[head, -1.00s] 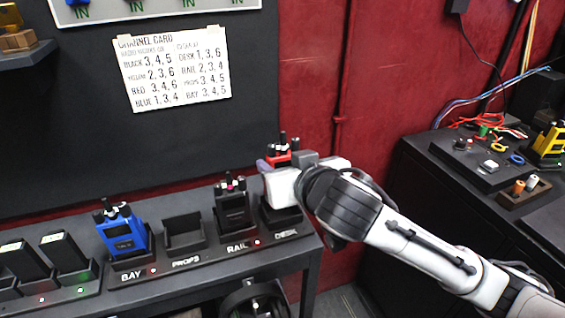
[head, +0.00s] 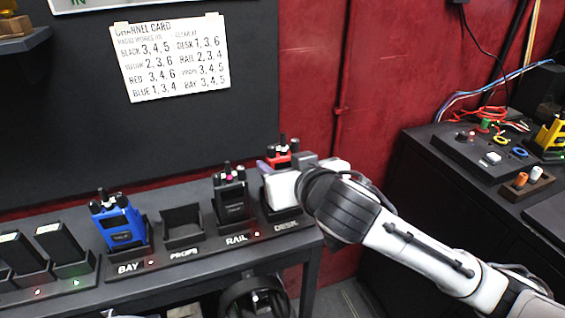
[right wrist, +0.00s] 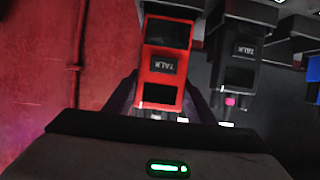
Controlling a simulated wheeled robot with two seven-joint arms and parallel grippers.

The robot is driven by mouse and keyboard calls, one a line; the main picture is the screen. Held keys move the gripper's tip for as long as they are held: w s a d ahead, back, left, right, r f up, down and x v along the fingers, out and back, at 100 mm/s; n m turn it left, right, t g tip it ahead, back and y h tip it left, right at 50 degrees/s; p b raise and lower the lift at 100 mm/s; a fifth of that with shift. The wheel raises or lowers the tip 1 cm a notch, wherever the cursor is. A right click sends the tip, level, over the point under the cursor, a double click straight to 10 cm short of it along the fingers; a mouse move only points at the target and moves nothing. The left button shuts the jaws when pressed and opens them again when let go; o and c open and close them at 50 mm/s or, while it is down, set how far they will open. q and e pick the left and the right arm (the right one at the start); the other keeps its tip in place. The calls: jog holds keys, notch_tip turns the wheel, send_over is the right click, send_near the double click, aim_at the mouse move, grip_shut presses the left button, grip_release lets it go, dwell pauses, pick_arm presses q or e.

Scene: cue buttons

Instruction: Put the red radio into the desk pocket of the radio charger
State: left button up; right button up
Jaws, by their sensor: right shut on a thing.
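The red radio (head: 278,159) stands upright at the DESK pocket (head: 280,213), the right-hand end of the radio charger (head: 215,255). My right gripper (head: 279,167) is shut on the radio, and its white body hides most of it in the head view. In the right wrist view the red radio (right wrist: 163,65) sits between the dark fingers, its far end meeting a dark part of the charger. How deep it sits in the pocket I cannot tell. My left gripper is not in view.
A black radio (head: 232,195) stands in the RAIL pocket, close beside my gripper. The PROPS pocket (head: 183,226) is empty. A blue radio (head: 120,225) stands in BAY. The channel card (head: 172,58) hangs behind. A side bench (head: 425,165) with small gear is at right.

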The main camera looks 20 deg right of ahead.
jog(key=shift+f+b, duration=1.05)
jog(key=shift+f, duration=0.6)
jog(key=o, duration=1.3)
jog(key=shift+c, duration=0.2)
jog(key=shift+f, duration=0.1)
jog(key=p+v, duration=0.5)
jog(key=v, duration=0.5)
jog(key=shift+r, duration=0.25)
jog(key=shift+s, duration=0.1)
